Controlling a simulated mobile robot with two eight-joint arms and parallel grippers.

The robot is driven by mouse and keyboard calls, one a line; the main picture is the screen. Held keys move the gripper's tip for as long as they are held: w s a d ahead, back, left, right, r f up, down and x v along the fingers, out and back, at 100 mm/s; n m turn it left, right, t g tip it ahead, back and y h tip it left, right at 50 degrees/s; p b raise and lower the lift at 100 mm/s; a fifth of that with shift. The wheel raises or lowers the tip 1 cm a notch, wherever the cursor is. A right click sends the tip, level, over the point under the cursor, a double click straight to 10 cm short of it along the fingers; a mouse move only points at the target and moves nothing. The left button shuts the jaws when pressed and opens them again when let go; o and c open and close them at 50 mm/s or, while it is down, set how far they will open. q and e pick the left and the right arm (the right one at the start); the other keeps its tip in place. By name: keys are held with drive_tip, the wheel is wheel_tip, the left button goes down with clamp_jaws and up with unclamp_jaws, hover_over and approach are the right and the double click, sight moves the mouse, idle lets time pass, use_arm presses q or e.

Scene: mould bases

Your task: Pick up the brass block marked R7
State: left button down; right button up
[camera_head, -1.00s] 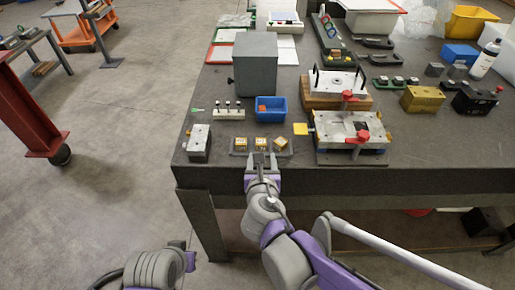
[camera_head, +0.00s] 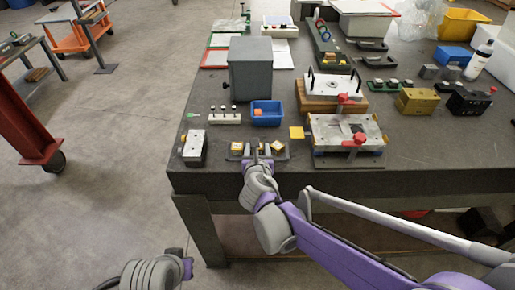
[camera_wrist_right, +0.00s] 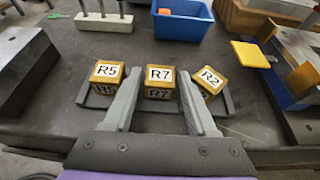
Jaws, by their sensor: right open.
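The brass block marked R7 (camera_wrist_right: 159,82) sits in the middle of a row on a dark tray (camera_wrist_right: 97,100). The block marked R5 (camera_wrist_right: 107,82) is on its left, and the block marked R2 (camera_wrist_right: 208,82), turned askew, is on its right. My right gripper (camera_wrist_right: 160,76) is open. Its fingers lie on either side of R7, one between R5 and R7, the other between R7 and R2; contact cannot be told. In the head view my right gripper (camera_head: 258,150) is at the tray and mostly covers R7. Only links of my left arm show at lower left.
A blue bin (camera_head: 267,118) and a white pegged strip (camera_head: 225,118) stand behind the tray. A grey metal block (camera_head: 195,148) is to the left. A mould base with red knobs (camera_head: 345,150) and a yellow plate (camera_head: 297,133) are close on the right. The table's front edge is near.

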drive_tip(key=shift+c, duration=0.3)
clamp_jaws()
